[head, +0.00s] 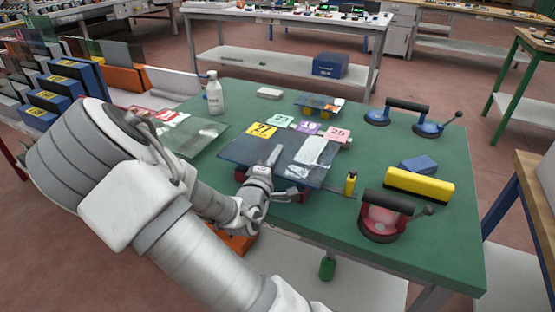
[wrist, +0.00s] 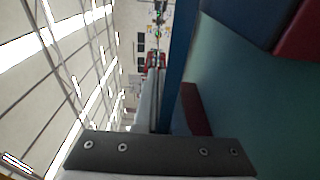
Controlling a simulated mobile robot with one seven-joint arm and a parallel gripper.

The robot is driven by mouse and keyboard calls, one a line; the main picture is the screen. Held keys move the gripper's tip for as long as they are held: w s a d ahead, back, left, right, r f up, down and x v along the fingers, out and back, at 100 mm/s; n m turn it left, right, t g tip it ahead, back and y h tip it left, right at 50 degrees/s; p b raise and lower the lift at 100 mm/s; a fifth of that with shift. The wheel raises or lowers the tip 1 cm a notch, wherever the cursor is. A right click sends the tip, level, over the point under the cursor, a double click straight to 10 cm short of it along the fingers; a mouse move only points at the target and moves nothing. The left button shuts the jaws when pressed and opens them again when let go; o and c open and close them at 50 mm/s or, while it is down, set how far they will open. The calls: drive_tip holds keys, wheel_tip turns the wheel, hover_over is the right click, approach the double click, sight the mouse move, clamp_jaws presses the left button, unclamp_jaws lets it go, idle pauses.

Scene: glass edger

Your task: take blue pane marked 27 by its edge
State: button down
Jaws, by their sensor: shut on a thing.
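The dark blue pane (head: 236,151) with a yellow label marked 27 (head: 261,130) lies nearly flat above the green table in the head view. My gripper (head: 274,162) reaches it from the near side, with one finger visible over its top face. In the wrist view the pane shows edge-on as a narrow blue strip (wrist: 179,62) running up from the jaws, above the dark gripper body (wrist: 160,152).
A white bottle (head: 215,94) and a greenish pane (head: 196,138) are left. Numbered tags (head: 308,128) sit behind.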

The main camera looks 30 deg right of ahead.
sight(303, 161)
drive_tip(key=s+d+r+p, duration=0.1)
drive_tip(key=s+d+r, duration=0.1)
drive_tip(key=s+d+r+p, duration=0.1)
drive_tip(key=s+d+r, duration=0.1)
drive_tip(key=s, duration=0.1)
drive_tip(key=shift+s+d+r, duration=0.2)
drive_tip(key=shift+r, duration=0.2)
drive_tip(key=r+p, duration=0.1)
drive_tip(key=p, duration=0.1)
drive_tip(key=s+d+p, duration=0.1)
drive_tip(key=p, duration=0.2)
drive_tip(key=shift+s+d+r, duration=0.15)
drive_tip(key=shift+s+r, duration=0.15)
drive_tip(key=shift+r, duration=0.05)
drive_tip(key=s+d+p, duration=0.1)
drive_tip(key=p, duration=0.2)
drive_tip(key=shift+r, duration=0.35)
drive_tip(key=shift+s+d+r+p, duration=0.2)
drive_tip(key=shift+s+p, duration=0.3)
drive_tip(key=shift+p, duration=0.65)
